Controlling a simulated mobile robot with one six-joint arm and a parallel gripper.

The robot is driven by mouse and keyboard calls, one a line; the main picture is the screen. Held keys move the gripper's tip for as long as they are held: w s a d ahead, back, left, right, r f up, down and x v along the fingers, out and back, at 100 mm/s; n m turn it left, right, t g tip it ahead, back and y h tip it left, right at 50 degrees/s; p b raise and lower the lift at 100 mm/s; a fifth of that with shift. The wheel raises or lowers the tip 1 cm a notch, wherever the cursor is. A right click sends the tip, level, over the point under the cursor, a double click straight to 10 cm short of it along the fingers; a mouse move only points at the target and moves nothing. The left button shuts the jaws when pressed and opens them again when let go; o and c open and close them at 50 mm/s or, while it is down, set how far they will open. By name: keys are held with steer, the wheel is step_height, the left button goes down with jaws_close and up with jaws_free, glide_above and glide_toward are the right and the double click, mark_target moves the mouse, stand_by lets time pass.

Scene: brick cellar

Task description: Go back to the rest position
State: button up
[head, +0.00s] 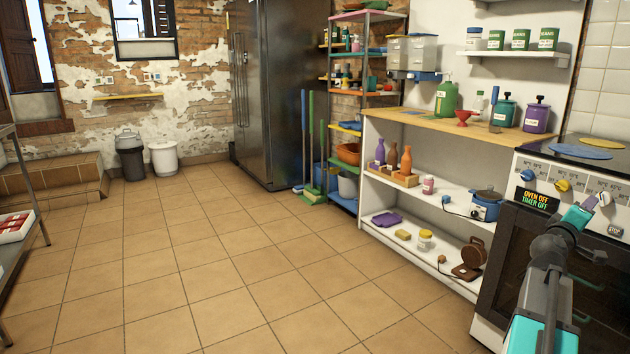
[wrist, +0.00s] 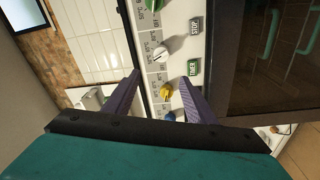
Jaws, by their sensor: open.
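My gripper (wrist: 159,77) is open and empty in the wrist view, its two purple fingers apart in front of the oven's control panel. A yellow knob (wrist: 166,91) and a white knob (wrist: 160,53) show in and just beyond the gap; I see no finger closed on either. In the head view my gripper (head: 591,208) is at the right, close to the front of the oven (head: 515,262), with its fingertips hard to make out. The oven display (head: 534,201) reads "OVEN OFF, TIMER OFF".
A low white shelf unit (head: 452,283) with bottles, a blue pot (head: 486,206) and jars stands left of the oven. Further back are a metal rack (head: 365,48) and a dark fridge (head: 283,95). A metal table (head: 30,185) edges in at left. The tiled floor between is clear.

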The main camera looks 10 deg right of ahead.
steer(key=w+a+f+n+t+y+p, duration=0.1)
steer(key=w+a+f+n+y+p, duration=0.15)
steer(key=w+a+f+p, duration=0.5)
steer(key=w+a+f+n+t+y+p, duration=0.1)
steer(key=w+a+f+y+p, duration=0.25)
steer(key=w+a, duration=0.65)
steer(key=a+f+g+y+p, duration=0.2)
steer(key=a+f+y+p, duration=0.2)
steer(key=a+f+p, duration=1.05)
steer(key=s+a+f+g+y+p, duration=0.2)
steer(key=s+a+f, duration=0.65)
steer(key=a, duration=0.35)
steer(key=s+a+f+g+y+p, duration=0.1)
steer(key=s+a+f+g+p, duration=0.15)
steer(key=s+a+f, duration=0.75)
steer(key=s+a+m+g+y, duration=0.2)
steer(key=s+a+g, duration=0.2)
steer(key=s+a, duration=0.3)
steer(key=s+a+r+m+g+y+p, duration=0.1)
steer(key=s+a+g, duration=0.3)
steer(key=s, duration=1.1)
steer(key=a+m+y, duration=0.1)
steer(key=a, duration=0.2)
steer(key=shift+r+m+p, duration=0.3)
steer(key=shift+m, duration=0.05)
